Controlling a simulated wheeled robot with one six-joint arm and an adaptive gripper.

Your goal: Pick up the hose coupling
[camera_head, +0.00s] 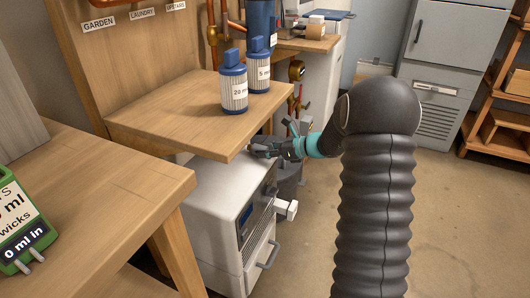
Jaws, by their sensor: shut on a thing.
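My gripper (264,149) is at the end of my black arm, by the front right edge of the wooden shelf board and above the white cabinet. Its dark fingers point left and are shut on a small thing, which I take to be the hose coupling. Only a small pale bit (250,148) shows at the fingertips. The fingers and the board's edge hide most of it, so its shape is unclear. I cannot tell whether it touches the cabinet top.
Two blue-capped filter cartridges (233,90) stand on the wooden board (170,112), left of and above my gripper. The white cabinet (222,200) is below. A wooden bench (90,210) with a green meter (18,225) is at left. Open floor (455,220) lies at right.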

